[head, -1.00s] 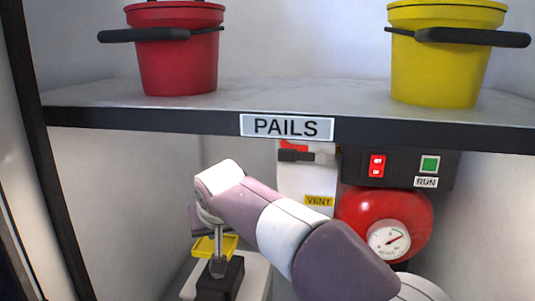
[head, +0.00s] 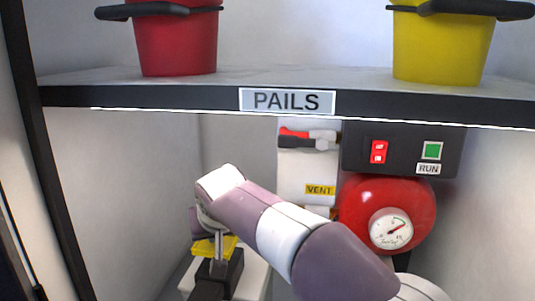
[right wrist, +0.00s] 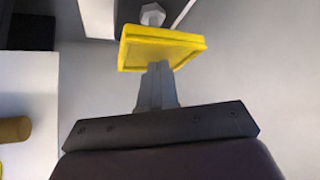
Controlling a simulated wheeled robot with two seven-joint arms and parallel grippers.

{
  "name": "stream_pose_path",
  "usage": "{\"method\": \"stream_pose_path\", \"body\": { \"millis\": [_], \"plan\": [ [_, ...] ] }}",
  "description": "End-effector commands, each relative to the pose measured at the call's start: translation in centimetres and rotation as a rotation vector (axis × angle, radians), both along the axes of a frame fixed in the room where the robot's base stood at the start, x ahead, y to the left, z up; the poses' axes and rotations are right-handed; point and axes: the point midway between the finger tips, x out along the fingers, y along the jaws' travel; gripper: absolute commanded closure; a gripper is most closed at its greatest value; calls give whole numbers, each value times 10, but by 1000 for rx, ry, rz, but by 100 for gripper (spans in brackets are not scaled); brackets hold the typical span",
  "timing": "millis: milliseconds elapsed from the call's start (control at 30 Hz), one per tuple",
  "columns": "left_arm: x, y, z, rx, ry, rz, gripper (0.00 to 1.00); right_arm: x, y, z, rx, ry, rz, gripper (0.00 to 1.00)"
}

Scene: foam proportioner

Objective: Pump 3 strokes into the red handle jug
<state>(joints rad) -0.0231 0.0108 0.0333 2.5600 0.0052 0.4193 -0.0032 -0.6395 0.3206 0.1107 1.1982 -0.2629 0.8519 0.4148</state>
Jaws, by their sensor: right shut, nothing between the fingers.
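A yellow square pad (head: 228,246) shows at the lower left of the head view, above a dark block. It is also in the right wrist view (right wrist: 165,45), with a pale hexagonal nut beyond it. My right gripper (right wrist: 157,72) is shut and empty, its fingertips at the near edge of the pad. I cannot tell whether they touch it. In the head view my right arm hides much of this area, and the fingers are hard to make out. No red handle jug can be made out. My left gripper is not in view.
The PAILS shelf (head: 150,97) crosses above my arm, with a red pail (head: 177,45) and a yellow pail (head: 440,50). Behind my arm are a red-and-grey valve handle (head: 310,138), a VENT label (head: 320,190), a switch panel (head: 405,150) and a gauge (head: 391,228).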

Motion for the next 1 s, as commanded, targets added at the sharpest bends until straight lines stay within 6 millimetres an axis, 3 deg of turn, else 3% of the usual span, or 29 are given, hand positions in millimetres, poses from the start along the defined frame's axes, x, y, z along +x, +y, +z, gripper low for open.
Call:
{"method": "stream_pose_path", "body": {
  "millis": [533,800,1000],
  "plan": [
    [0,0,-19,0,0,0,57,0,0,-26,-3,5,0,100],
    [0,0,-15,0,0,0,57,0,0,-23,-3,5,0,100],
    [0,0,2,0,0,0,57,0,0,-5,-3,4,0,100]
  ]
}}
